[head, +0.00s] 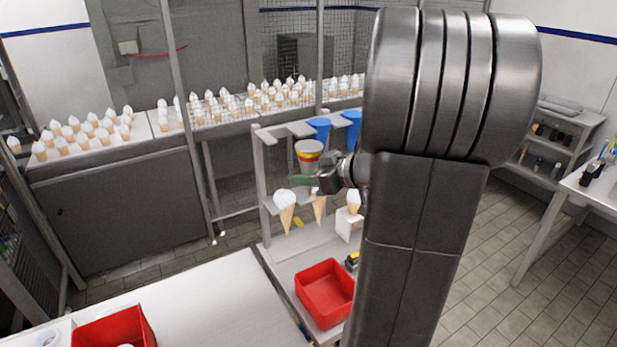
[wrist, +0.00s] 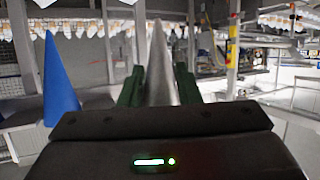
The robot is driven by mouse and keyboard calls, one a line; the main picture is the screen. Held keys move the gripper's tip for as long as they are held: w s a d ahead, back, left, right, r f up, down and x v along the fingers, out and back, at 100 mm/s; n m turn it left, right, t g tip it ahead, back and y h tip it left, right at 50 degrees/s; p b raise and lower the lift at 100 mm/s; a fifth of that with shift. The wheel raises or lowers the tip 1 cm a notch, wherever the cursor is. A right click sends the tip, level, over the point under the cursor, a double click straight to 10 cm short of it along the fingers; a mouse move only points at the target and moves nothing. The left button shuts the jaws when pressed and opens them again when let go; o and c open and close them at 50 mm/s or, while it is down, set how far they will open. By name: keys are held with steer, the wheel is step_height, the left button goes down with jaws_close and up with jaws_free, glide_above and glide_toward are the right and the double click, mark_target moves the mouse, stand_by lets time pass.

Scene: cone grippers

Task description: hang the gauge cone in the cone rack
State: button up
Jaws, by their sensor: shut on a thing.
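My gripper (head: 302,181) has green fingers and is shut on the gauge cone (head: 309,148). The cone's wide top, with red and yellow bands, shows above the fingers in the head view. In the wrist view the grey tapered body of the gauge cone (wrist: 161,65) shows between the fingers (wrist: 158,88). The cone rack (head: 284,131) is a grey frame with an upper shelf, and the gauge cone appears in front of that shelf, left of the blue cones. I cannot tell whether it touches the rack. My gripper hides its lower part.
Two blue cones (head: 318,127) (head: 351,117) hang in the upper shelf; one blue cone also shows in the wrist view (wrist: 60,88). White-topped cones (head: 285,206) hang lower down. A red bin (head: 325,291) stands in front. My arm covers the rack's right side.

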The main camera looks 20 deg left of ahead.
steer(key=shift+w+a, duration=1.85)
steer(key=shift+a, duration=0.2)
steer(key=shift+w+a, duration=0.1)
steer(key=shift+a, duration=0.05)
steer(key=shift+w+a, duration=1.05)
steer(key=shift+a, duration=0.1)
steer(key=shift+w+a, duration=0.1)
steer(key=shift+a, duration=0.05)
steer(key=shift+w+a+r, duration=0.1)
steer(key=shift+w+a, duration=0.7)
steer(key=shift+a, duration=0.05)
